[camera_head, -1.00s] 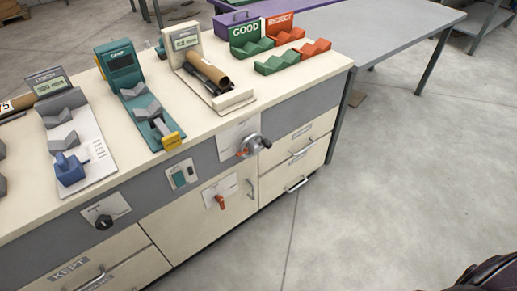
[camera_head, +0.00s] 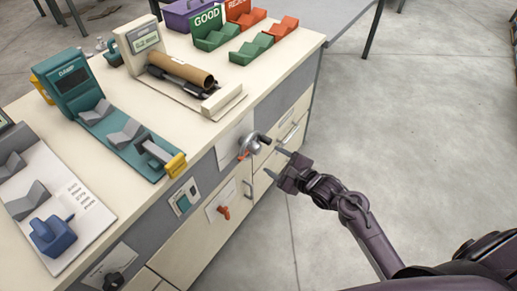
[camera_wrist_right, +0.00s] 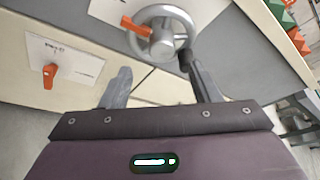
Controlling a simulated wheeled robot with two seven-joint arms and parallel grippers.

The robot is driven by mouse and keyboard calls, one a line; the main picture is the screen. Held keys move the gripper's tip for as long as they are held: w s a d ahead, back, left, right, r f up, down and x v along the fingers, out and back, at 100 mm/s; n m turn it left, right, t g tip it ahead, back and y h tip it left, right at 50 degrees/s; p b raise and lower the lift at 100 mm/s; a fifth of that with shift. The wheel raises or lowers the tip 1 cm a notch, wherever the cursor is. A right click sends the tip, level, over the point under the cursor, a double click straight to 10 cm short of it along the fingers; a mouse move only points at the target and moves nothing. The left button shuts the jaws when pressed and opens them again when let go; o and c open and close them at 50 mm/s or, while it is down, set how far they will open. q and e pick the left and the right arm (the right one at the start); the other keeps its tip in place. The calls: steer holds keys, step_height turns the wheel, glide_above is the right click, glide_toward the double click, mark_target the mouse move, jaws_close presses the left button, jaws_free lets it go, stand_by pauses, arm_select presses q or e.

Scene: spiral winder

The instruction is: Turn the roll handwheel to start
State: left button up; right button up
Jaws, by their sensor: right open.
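The roll handwheel (camera_head: 254,145) is a grey wheel with a dark crank knob and a red-orange pointer, mounted on the front panel of the bench. In the right wrist view the handwheel (camera_wrist_right: 162,38) is just beyond the fingertips, its dark knob close to the right-hand finger. My right gripper (camera_head: 277,162) is open and empty, a little to the right of the handwheel in the head view. In the wrist view my right gripper (camera_wrist_right: 160,82) has its fingers spread wide below the wheel; I cannot tell if a finger touches the knob. My left gripper is not in view.
A red-orange switch (camera_head: 224,212) sits lower on the bench front, beside a door handle. A brown roll tube (camera_head: 182,70) rests on a winder stand on the bench top. Green GOOD racks (camera_head: 212,32) stand behind. The floor (camera_head: 420,130) at right is clear.

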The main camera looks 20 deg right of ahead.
mark_target(259, 150)
steer(key=x, duration=0.7)
steer(key=shift+w+r+b, duration=0.1)
steer(key=shift+w+b, duration=0.2)
steer(key=shift+b, duration=0.1)
steer(key=c, duration=1)
